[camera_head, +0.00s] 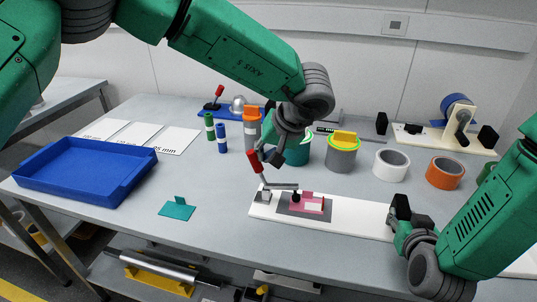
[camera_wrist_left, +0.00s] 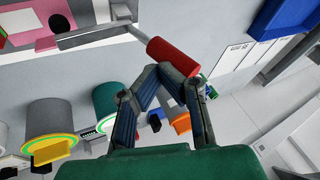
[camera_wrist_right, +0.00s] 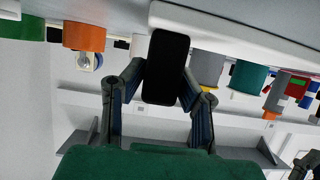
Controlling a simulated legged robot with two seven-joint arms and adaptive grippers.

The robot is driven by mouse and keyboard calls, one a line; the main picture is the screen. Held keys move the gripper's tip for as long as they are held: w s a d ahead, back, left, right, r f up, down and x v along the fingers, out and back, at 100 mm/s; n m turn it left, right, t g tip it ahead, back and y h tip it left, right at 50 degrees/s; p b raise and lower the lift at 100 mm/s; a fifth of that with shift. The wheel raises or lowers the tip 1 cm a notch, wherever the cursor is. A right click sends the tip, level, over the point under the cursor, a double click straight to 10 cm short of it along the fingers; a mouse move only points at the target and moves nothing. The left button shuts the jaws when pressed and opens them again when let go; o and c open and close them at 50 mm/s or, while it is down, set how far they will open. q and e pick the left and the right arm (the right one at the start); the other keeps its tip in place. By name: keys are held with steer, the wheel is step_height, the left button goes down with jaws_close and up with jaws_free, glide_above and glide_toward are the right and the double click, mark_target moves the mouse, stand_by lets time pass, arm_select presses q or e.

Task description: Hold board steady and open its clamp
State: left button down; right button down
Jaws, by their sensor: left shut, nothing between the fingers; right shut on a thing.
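A white board (camera_head: 345,212) lies on the table with a toggle clamp (camera_head: 265,194) at its left end. The clamp's bar (camera_head: 282,186) lies flat, its black tip (camera_head: 296,197) over a grey and pink piece (camera_head: 313,204). Its red handle (camera_head: 257,163) stands up, tilted left, and shows in the left wrist view (camera_wrist_left: 172,57). My left gripper (camera_head: 268,158) is shut and empty, its fingertips right by the handle; contact is unclear. My right gripper (camera_head: 397,212) is shut on a black grip block (camera_wrist_right: 166,68) at the board.
A blue tray (camera_head: 88,172) is at the left, with a teal bracket (camera_head: 177,209) in front. Behind the board stand a grey cup (camera_head: 341,158), a white tape roll (camera_head: 391,165) and an orange roll (camera_head: 445,173). Blue and green markers (camera_head: 221,138) stand farther back.

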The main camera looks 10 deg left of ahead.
mark_target(250, 152)
arm_select(q)
steer(key=a+h, duration=0.3)
steer(key=h, duration=0.1)
steer(key=shift+a+f+n, duration=0.1)
steer(key=shift+a+n, duration=0.2)
steer(key=shift+a, duration=0.05)
arm_select(e)
steer(key=shift+d, duration=0.1)
arm_select(q)
steer(key=shift+a+f+n+h, duration=0.2)
steer(key=shift+a+f+h, duration=1.2)
steer(key=shift+a+f, duration=0.25)
steer(key=shift+a+f+n+h, duration=0.2)
steer(key=shift+a+f+h, duration=1.25)
steer(key=shift+a, duration=0.3)
steer(key=shift+s+f, duration=0.1)
steer(key=shift+f, duration=0.05)
